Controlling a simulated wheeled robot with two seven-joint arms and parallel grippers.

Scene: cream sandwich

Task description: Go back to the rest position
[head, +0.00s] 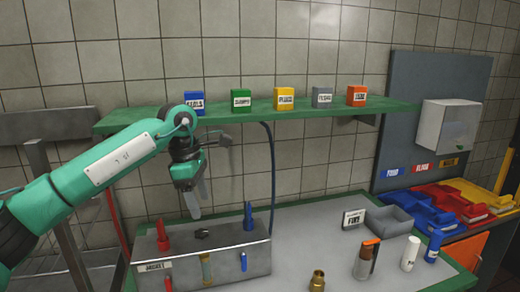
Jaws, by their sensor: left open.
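My left gripper (205,178) hangs at the end of the green left arm, which comes in from the left. It is in front of the green shelf's left part and above the grey metal box. Its fingers are apart, with nothing seen between them. One finger points down toward the box and stays clear of it. My right gripper is not in view.
The green shelf (300,113) carries several labelled boxes, the blue one (194,97) close behind my left arm. The metal box (205,267) holds red and blue tools. A brass fitting (318,280), bottles (363,262) and a grey tray (389,220) stand on the table. Its middle is clear.

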